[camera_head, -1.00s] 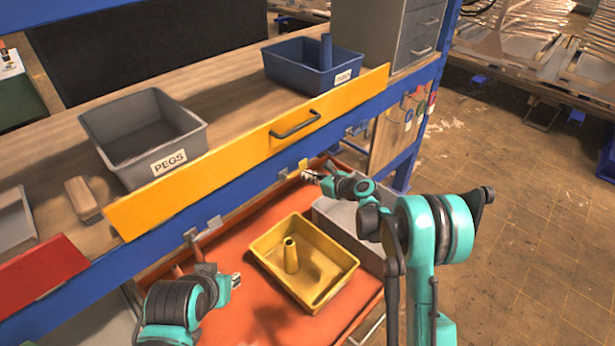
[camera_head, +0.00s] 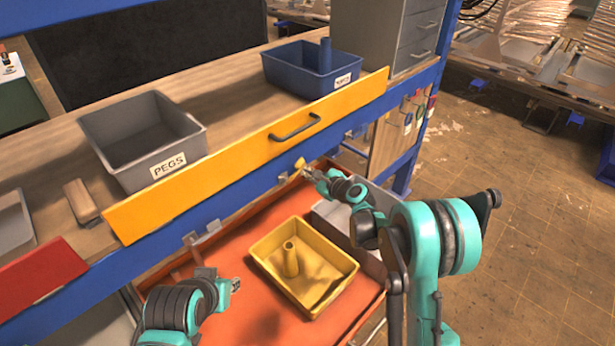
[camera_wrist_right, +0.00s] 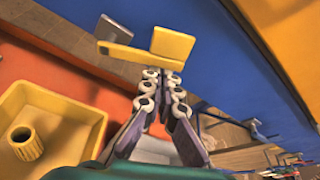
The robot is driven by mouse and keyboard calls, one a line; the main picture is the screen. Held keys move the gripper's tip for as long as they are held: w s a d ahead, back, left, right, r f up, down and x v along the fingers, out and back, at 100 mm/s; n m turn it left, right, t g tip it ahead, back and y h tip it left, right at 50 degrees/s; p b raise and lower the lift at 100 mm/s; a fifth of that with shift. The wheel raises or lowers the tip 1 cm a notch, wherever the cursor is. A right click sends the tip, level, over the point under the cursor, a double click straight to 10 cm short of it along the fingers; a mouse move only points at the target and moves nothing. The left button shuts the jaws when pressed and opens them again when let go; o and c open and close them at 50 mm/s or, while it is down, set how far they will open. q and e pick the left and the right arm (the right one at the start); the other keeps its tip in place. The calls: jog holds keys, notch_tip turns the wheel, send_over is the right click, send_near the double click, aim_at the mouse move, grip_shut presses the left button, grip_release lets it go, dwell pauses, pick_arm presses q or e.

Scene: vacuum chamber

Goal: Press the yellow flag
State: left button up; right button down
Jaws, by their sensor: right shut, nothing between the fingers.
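The yellow flag (camera_head: 300,164) is a small tab on the blue beam below the yellow drawer front. In the right wrist view it is a yellow plate (camera_wrist_right: 172,44) with a yellow bar along its lower side. My right gripper (camera_head: 308,173) is shut and empty, its fingertips right at the flag. In the wrist view the closed fingertips (camera_wrist_right: 162,75) lie just below the bar; I cannot tell whether they touch it. My left gripper (camera_head: 236,285) is low, over the orange surface and left of the yellow tray, away from the flag; its finger opening is unclear.
The yellow tray (camera_head: 335,297) with an upright post sits on the orange surface below the beam. The yellow drawer front (camera_head: 230,165) with a dark handle is just above the flag. A grey PEGS bin (camera_head: 190,130) and a blue bin (camera_head: 285,75) stand on the bench.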

aim_at(297, 164)
jog(key=n, duration=0.1)
jog(key=r+n+t, duration=0.1)
jog(key=a+r+n+h+b, duration=0.1)
jog(key=shift+s+r+t, duration=0.1)
jog(key=shift+s+t, duration=0.2)
jog(key=shift+s, duration=0.1)
jog(key=n, duration=0.1)
jog(key=s+a+r+n+t+b, duration=0.1)
jog(key=n, duration=0.1)
jog(key=shift+r, duration=0.25)
jog(key=shift+s+a+r+n+t, duration=0.15)
jog(key=shift+n+t, duration=0.15)
jog(key=shift+n, duration=0.2)
jog(key=shift+s+a+r, duration=0.35)
jog(key=shift+s+a, duration=0.05)
jog(key=shift+s, duration=0.1)
jog(key=shift+s+a, duration=0.3)
jog(key=shift+a, duration=0.05)
